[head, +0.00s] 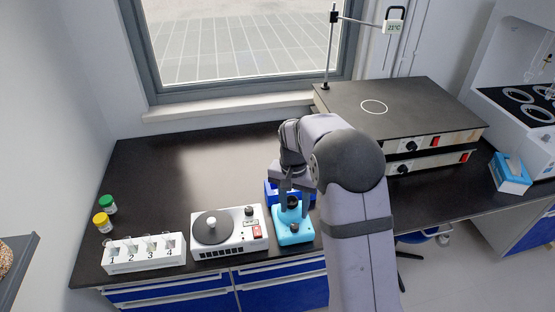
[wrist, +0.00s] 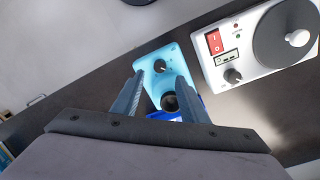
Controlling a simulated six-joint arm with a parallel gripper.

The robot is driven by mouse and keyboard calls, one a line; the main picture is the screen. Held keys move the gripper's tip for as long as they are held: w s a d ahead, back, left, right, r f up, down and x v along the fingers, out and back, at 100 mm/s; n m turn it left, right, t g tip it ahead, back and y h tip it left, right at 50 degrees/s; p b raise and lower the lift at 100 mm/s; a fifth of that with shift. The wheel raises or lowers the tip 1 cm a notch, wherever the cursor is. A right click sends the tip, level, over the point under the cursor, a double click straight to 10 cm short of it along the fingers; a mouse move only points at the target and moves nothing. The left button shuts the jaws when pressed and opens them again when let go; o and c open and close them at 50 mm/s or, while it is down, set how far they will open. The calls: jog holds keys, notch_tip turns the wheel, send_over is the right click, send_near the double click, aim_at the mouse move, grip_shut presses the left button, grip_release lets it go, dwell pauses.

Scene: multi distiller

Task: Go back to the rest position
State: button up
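My gripper (head: 291,193) is above the light blue device (head: 292,232) at the front of the dark bench, with its fingers pointing down. In the wrist view my gripper (wrist: 160,76) has its two fingers apart, with nothing visible held between them. The light blue device (wrist: 155,62) shows beyond the fingers, with a black knob and a dark round opening on its top. I cannot tell how high the fingertips are above it. My arm hides part of the bench on the right.
A white stirrer-like device (head: 229,232) with a round dark plate stands left of the blue one. Further left are a white numbered rack (head: 144,254) and green- and yellow-capped jars (head: 108,204). A dark blue container (head: 273,192) is behind the blue device. A hotplate (head: 400,110) stands back right.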

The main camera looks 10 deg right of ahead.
jog(key=shift+n, duration=0.3)
jog(key=s+f+n+g, duration=0.1)
jog(key=s+f+n, duration=0.45)
jog(key=s, duration=0.45)
jog(key=s+a+r, duration=0.2)
jog(key=s, duration=1.2)
jog(key=shift+n+t+y, duration=0.3)
jog(key=shift+n+t, duration=0.05)
jog(key=shift+t, duration=0.35)
jog(key=shift+w+d+r, duration=0.15)
jog(key=shift+r, duration=2.35)
